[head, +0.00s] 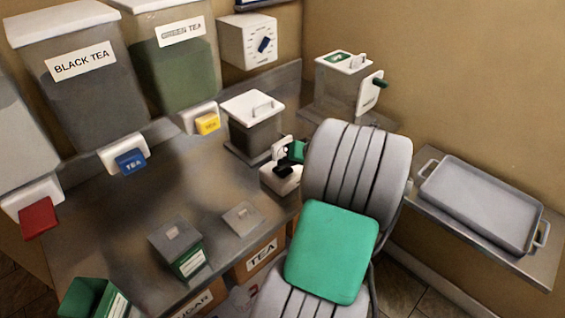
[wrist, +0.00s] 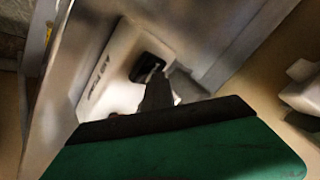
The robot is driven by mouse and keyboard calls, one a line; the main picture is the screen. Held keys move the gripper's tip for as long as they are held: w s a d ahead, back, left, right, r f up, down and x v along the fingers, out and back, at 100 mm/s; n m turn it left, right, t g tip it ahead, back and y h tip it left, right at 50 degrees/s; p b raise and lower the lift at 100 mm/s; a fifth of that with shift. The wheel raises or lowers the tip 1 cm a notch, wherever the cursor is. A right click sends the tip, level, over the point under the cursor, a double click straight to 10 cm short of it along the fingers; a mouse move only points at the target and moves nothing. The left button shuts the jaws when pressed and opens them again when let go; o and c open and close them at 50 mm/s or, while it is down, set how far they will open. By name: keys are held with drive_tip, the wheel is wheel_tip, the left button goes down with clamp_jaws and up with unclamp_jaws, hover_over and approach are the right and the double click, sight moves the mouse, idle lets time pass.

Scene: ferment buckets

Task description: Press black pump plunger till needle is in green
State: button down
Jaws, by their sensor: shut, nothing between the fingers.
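The pump is a white block (head: 281,180) on the steel counter in the head view, left of my arm. Its black plunger (head: 283,171) sits on top. In the wrist view the white block (wrist: 108,75) has dark lettering, and the black plunger (wrist: 147,67) stands at its far end. My gripper (wrist: 158,88) is shut and empty, its dark fingertips close to the plunger; I cannot tell whether they touch. In the head view my arm hides most of the gripper. A small white face behind the pump may be the gauge; no needle or green zone is readable.
Tea dispensers (head: 82,85) line the left wall. A grey tray (head: 482,205) lies on the right shelf. The counter's middle is clear.

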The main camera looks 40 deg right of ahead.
drive_tip(key=shift+f, duration=0.1)
drive_tip(key=shift+r+p, duration=1.45)
drive_tip(key=shift+r, duration=0.6)
drive_tip(key=shift+r+p, duration=1.8)
drive_tip(key=shift+r, duration=0.7)
wheel_tip(320, 180, up, 4)
drive_tip(key=p, duration=0.3)
hover_over(285, 170)
wheel_tip(285, 170, down, 9)
drive_tip(key=b, duration=0.6)
drive_tip(key=shift+b, duration=0.35)
idle(1.1)
drive_tip(key=shift+f+b, duration=0.3)
drive_tip(key=shift+f, duration=0.1)
